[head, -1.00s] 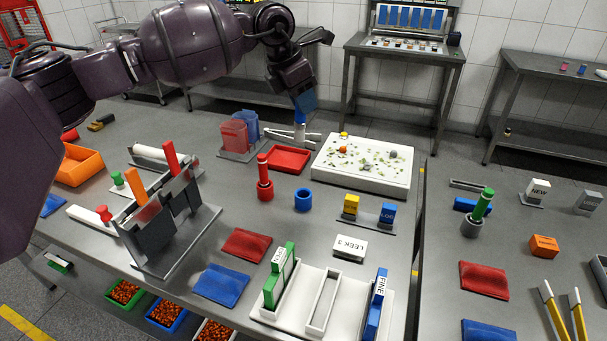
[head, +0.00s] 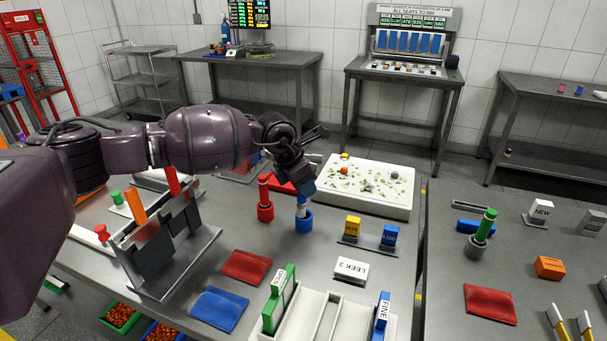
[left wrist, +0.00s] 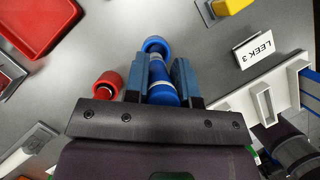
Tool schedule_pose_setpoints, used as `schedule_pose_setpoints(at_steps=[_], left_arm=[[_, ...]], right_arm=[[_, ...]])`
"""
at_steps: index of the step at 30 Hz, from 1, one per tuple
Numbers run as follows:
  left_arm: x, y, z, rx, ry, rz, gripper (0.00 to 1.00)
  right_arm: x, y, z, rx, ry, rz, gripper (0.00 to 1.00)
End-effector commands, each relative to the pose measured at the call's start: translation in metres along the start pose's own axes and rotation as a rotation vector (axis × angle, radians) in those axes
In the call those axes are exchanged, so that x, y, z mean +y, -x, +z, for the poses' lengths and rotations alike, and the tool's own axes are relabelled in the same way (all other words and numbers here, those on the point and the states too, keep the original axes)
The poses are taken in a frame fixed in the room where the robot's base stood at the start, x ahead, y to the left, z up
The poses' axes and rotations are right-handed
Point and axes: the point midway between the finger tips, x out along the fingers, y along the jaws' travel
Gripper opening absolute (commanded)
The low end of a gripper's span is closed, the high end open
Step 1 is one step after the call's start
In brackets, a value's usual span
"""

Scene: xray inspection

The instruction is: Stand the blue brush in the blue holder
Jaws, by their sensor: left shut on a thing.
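My left gripper (head: 303,192) is shut on the blue brush (head: 301,209), which points downward. The brush has a blue handle (left wrist: 163,96) and white bands in the left wrist view, between the two fingers. The blue holder (head: 304,224) is a short ring standing on the table directly under the brush. In the left wrist view the holder (left wrist: 154,45) is at the brush's far end. The brush's lower end appears at or inside the ring's mouth; I cannot tell how deep it sits.
A red holder with a red brush (head: 264,195) stands close to the left. A white tray (head: 372,205) is behind to the right. Yellow and blue blocks (head: 352,227) stand on a small base to the right. Red and blue pouches (head: 246,266) lie in front.

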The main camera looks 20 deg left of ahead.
Motion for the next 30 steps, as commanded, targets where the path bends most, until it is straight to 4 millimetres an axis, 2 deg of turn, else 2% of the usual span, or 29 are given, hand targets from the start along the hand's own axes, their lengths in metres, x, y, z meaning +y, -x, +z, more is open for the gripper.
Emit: schedule_pose_setpoints(at_steps=[1,3,12,13,18,26,30], left_arm=[[-0.005,-0.022,-0.016,0.030,0.005,-0.017,0.00],[-0.005,-0.028,-0.019,0.033,0.006,-0.019,0.00],[-0.005,-0.031,-0.023,0.041,0.008,-0.019,0.00],[-0.005,-0.030,-0.023,0.041,0.009,-0.019,0.26],[-0.004,-0.027,-0.020,0.033,0.007,-0.016,0.49],[-0.004,-0.025,-0.017,0.027,0.005,-0.014,0.49],[-0.004,-0.030,-0.019,0.027,0.005,-0.015,0.49]], right_arm=[[0.000,-0.001,0.004,-0.005,0.002,-0.001,0.37],[0.001,-0.001,0.005,-0.007,0.005,-0.001,0.37],[0.001,-0.002,0.005,-0.007,0.007,-0.002,0.37],[0.001,-0.002,0.005,-0.007,0.006,-0.001,0.37],[0.000,0.000,0.006,-0.010,0.002,0.000,0.37],[-0.002,0.001,0.009,-0.015,-0.011,0.002,0.37],[-0.003,-0.001,0.016,-0.026,-0.010,0.001,0.37]])
